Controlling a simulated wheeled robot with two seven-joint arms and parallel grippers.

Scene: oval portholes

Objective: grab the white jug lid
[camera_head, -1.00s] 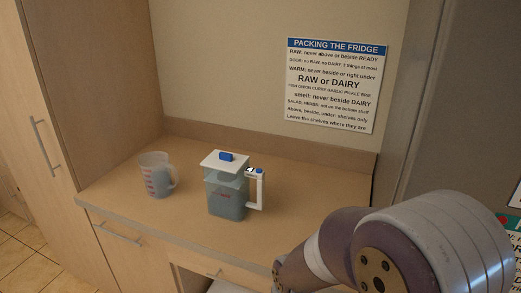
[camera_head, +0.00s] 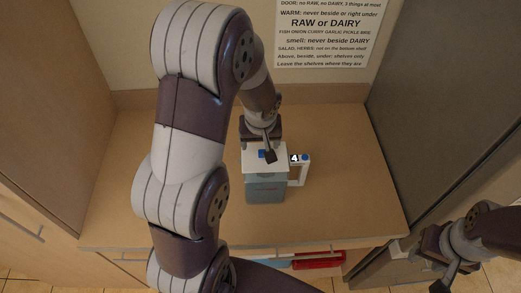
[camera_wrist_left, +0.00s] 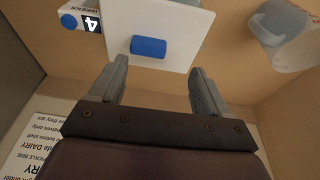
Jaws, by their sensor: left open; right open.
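The white jug lid (camera_head: 280,164) with a blue knob (camera_head: 262,153) sits on the blue-grey clear jug (camera_head: 265,190), which stands on the wooden counter. My right gripper (camera_head: 445,284) is open at the lower right, away from the jug.
A clear measuring cup (camera_wrist_left: 280,22) shows in the left wrist view; my left arm hides it in the head view. A notice (camera_head: 328,32) hangs on the back wall. A grey cabinet side (camera_head: 430,110) bounds the right.

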